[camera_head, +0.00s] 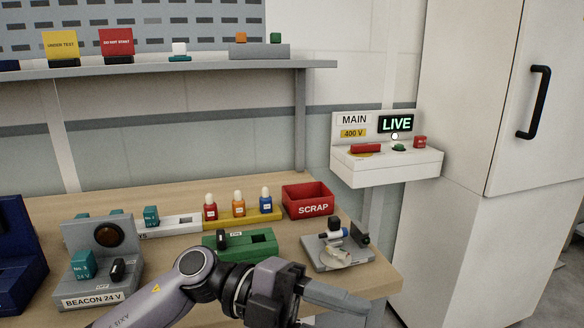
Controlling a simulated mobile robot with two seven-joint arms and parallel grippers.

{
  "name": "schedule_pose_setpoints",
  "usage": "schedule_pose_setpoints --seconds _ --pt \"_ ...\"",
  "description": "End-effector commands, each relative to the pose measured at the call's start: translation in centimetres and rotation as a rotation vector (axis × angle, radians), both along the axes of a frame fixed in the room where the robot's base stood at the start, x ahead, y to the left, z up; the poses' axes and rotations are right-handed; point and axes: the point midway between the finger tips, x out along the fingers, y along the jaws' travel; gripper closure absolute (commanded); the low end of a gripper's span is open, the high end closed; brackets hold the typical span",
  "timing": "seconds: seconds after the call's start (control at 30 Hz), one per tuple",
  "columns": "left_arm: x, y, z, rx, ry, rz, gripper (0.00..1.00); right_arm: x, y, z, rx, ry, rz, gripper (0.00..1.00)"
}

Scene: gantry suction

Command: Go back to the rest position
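One arm of mine comes in from the lower left, so I take it as my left arm. Its gripper (345,299) points right in the lower middle, in front of the bench's front right corner. The fingers show edge-on as one grey shape, so I cannot tell whether they are apart. No object shows in them. My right gripper is not in view.
The wooden bench (375,282) holds a beacon unit (88,228), a green fixture (263,245), a yellow bottle rack (240,219), a red scrap bin (308,194) and a grey fixture (322,262). A MAIN panel (398,168) reads LIVE. A white cabinet (463,150) stands right.

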Motion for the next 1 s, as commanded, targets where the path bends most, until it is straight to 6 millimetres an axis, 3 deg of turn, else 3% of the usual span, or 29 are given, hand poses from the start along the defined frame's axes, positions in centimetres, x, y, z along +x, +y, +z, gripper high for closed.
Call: schedule_pose_setpoints --seconds 0.23,0.37,0.47,0.63,0.77,0.87,1.0 --pt "2.4 1.0 1.1 -0.363 0.274 0.278 0.55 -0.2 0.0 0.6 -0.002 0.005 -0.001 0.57" --pt "4.6 3.0 0.0 -0.491 0.422 0.474 0.55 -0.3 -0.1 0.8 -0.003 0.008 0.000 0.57" --pt "6.3 5.1 -1.9 -0.557 0.540 0.638 0.55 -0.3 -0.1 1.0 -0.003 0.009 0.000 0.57" --pt "8.1 9.5 -7.2 -0.599 0.747 0.938 0.55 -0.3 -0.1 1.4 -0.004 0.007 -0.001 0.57" --pt "7.9 13.1 -12.5 -0.572 0.902 1.165 0.55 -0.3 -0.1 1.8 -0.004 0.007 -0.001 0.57" --pt "6.8 15.7 -16.7 -0.521 1.015 1.324 0.55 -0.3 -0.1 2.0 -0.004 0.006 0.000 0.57" --pt "3.6 19.4 -23.0 -0.404 1.176 1.539 0.55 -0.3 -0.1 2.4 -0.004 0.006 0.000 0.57"
